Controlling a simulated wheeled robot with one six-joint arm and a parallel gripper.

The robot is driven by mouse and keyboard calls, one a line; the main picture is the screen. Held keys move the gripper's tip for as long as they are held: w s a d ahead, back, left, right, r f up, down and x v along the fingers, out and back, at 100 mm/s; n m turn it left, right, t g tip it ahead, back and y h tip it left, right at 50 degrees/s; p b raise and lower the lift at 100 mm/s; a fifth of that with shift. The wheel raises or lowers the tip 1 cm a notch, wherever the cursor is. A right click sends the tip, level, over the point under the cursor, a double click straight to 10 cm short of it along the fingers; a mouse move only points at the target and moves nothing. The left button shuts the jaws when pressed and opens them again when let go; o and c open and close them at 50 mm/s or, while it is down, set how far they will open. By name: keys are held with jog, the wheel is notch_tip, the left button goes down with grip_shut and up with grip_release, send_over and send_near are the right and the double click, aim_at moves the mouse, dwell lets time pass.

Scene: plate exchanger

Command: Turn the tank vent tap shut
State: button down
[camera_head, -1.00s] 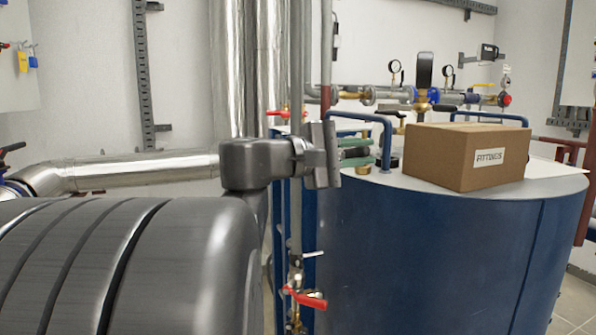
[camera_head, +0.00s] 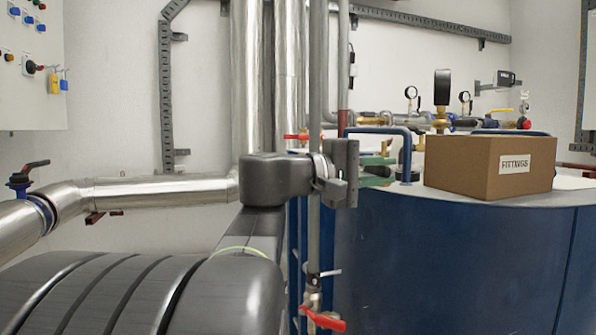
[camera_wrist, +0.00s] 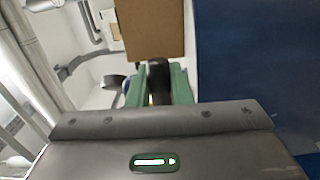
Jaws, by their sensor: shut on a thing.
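The blue tank (camera_head: 450,250) with a pale top stands at the right in the head view. My gripper (camera_head: 378,172) reaches over its left edge, its green fingers partly hidden behind the wrist. In the wrist view, the green fingers (camera_wrist: 160,84) are closed on a dark upright piece (camera_wrist: 159,78), which I take for the tank vent tap's handle. How far the tap is turned cannot be told. Small brass fittings (camera_head: 385,148) show just beyond the fingers in the head view.
A cardboard box (camera_head: 480,165) labelled FITTINGS sits on the tank top. A blue pipe loop (camera_head: 375,131) arches just behind my gripper. A grey vertical pipe (camera_head: 314,235) with a red lever (camera_head: 323,319) stands close to my wrist. Silver pipes (camera_head: 150,190) run at the left.

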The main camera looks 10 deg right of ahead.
jog(key=c, duration=1.3)
grip_release()
jog(key=s+a+p, duration=0.1)
jog(key=a, duration=1.2)
jog(key=shift+a, duration=0.4)
jog(key=shift+d, duration=0.15)
jog(key=shift+w+d+b, duration=0.15)
jog(key=shift+d, duration=2.1)
jog(key=shift+w+d+b, duration=0.2)
jog(key=shift+d, duration=2)
jog(key=shift+w+d+b, duration=0.15)
jog(key=shift+d, duration=2.1)
jog(key=shift+a, duration=0.1)
